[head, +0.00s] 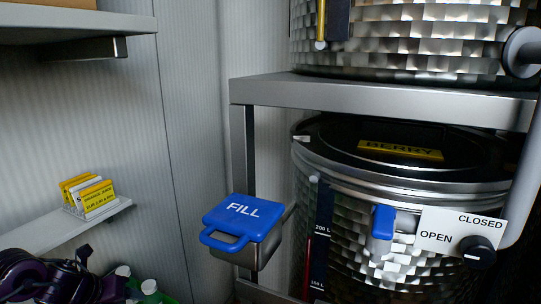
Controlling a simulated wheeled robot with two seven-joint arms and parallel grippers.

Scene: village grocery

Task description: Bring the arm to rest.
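A dark, partly purple shape (45,277) fills the lower left corner and looks like the end of my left arm. It is cut off by the frame edge, and its fingers cannot be made out, nor whether it holds anything. It is below the small wall shelf and left of the blue-lidded container, apart from the container. My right arm and gripper do not show.
A steel container with a blue FILL lid (241,217) juts from the metal rack (380,98). A steel drum (375,240) has a blue tap lever (383,222) and a black knob (478,252). A wall shelf (75,222) carries yellow-labelled cards (88,196). Green bottles (150,290) stand below.

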